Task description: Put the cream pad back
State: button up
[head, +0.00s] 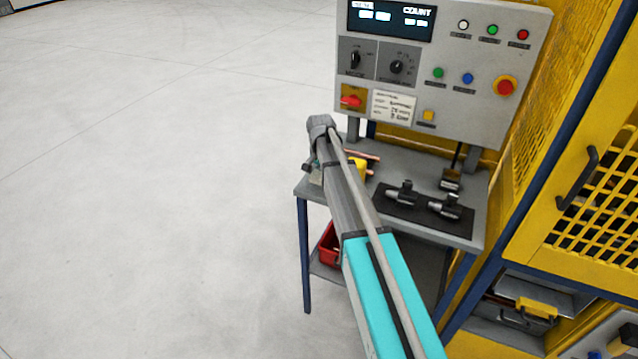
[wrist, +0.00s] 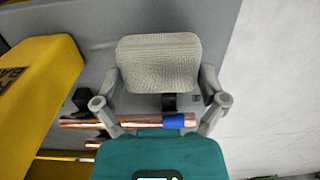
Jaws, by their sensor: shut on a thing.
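The cream pad (wrist: 158,50), a rounded, woven-looking grey-beige piece, is between the fingers of my gripper (wrist: 160,80) in the wrist view. My gripper is shut on it, with one finger at each side. The pad appears over the grey bench top (wrist: 112,28); I cannot tell whether it touches it. In the head view my arm covers most of the gripper at the left end of the bench (head: 380,228), and I cannot make out the pad there.
Copper tubes (wrist: 140,122), one with a blue band (wrist: 174,121), lie near the gripper. A yellow block (wrist: 40,75) with dark letters is left of it. Black clamp-like tools lie on a dark mat (head: 425,222). A control panel (head: 440,70) rises behind; open floor is left.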

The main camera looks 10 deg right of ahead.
aim_at(320, 181)
jog(key=shift+f+b, duration=1.05)
jog(key=shift+f, duration=0.35)
jog(key=shift+f, duration=0.1)
jog(key=o, duration=0.7)
jog(key=shift+c, duration=0.2)
jog(key=shift+r, duration=0.2)
notch_tip(320, 181, up, 12)
jog(key=p, duration=1.2)
jog(key=s+n, duration=0.7)
jog(key=s, duration=2.3)
jog(key=shift+a, duration=0.35)
jog(key=shift+f, duration=0.1)
